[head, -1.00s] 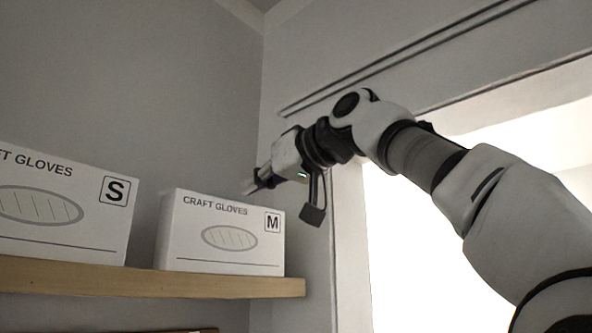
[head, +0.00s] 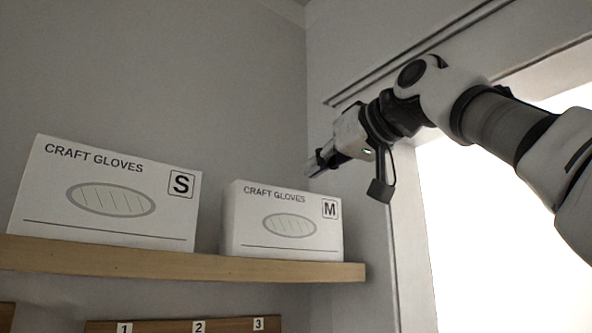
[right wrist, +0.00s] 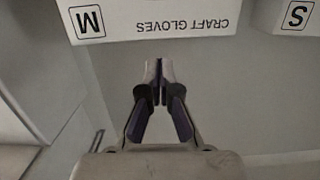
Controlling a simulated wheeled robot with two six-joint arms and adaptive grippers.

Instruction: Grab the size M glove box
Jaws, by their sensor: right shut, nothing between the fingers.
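The size M glove box (head: 262,228) is a white carton marked CRAFT GLOVES and M, standing upright on the right end of a wooden shelf. Its upside-down lettering shows at the top of the right wrist view (right wrist: 150,34). My right gripper (head: 312,170) is in the air above the box's top right corner, apart from it. In the right wrist view its fingers (right wrist: 158,72) are together and empty, pointing toward the box. My left gripper is not in view.
A white size S glove box (head: 60,215) stands left of the M box, with a gap between them. The wooden shelf (head: 130,262) ends just right of the M box. Below is a wooden piece (head: 225,326) with labels 1, 2 and 3. A bright opening is at right.

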